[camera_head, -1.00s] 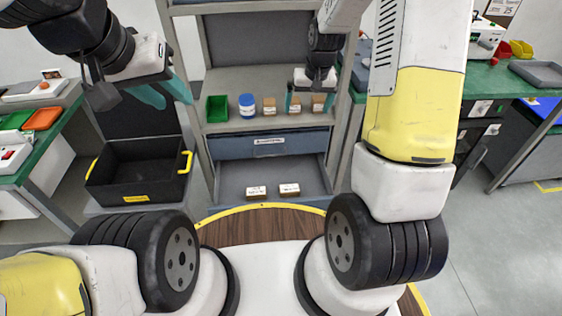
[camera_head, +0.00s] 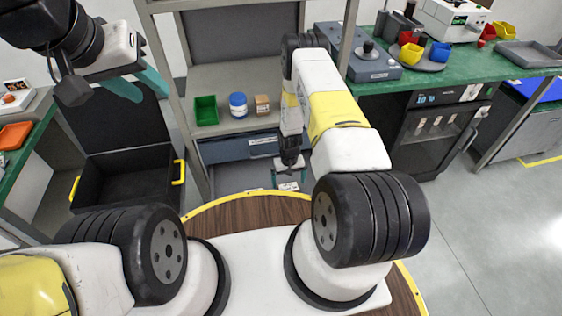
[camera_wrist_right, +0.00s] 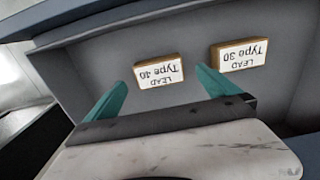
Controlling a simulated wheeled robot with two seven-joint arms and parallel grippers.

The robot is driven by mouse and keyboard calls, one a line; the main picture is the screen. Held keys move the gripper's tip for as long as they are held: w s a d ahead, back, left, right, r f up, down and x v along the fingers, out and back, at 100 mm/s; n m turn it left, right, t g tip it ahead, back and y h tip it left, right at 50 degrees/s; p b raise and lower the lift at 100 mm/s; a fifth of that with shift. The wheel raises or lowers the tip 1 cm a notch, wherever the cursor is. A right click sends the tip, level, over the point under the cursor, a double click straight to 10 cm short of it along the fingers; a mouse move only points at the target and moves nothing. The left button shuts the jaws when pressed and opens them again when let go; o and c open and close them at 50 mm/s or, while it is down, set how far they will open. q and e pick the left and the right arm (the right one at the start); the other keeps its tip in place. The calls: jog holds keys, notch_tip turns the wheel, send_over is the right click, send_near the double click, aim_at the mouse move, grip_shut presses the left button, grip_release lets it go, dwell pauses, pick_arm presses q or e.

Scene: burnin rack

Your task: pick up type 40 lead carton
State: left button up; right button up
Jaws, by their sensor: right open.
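The type 40 lead carton (camera_wrist_right: 159,73) is a small brown box with a white label, lying in the open grey drawer. In the right wrist view its print appears upside down. My right gripper (camera_wrist_right: 161,79) is open and empty, its teal fingers apart on either side of the carton's near side in the picture; contact cannot be told. In the head view my right gripper (camera_head: 289,172) is down in the drawer, with a pale carton label partly visible below it, too small to read. My left gripper (camera_head: 148,92) is open and empty, raised at the upper left.
The type 30 lead carton (camera_wrist_right: 240,55) lies beside it, to the right in the wrist view. The drawer walls (camera_wrist_right: 82,75) enclose both. A green bin (camera_head: 206,110), a blue-white jar (camera_head: 238,105) and a brown box (camera_head: 262,104) stand on the shelf above. A black crate (camera_head: 125,178) stands left.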

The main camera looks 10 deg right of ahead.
aim_at(288, 187)
jog(key=f, duration=0.6)
jog(key=shift+w+d+f, duration=0.15)
jog(key=shift+w, duration=0.2)
jog(key=shift+c, duration=0.4)
jog(key=c, duration=1.2)
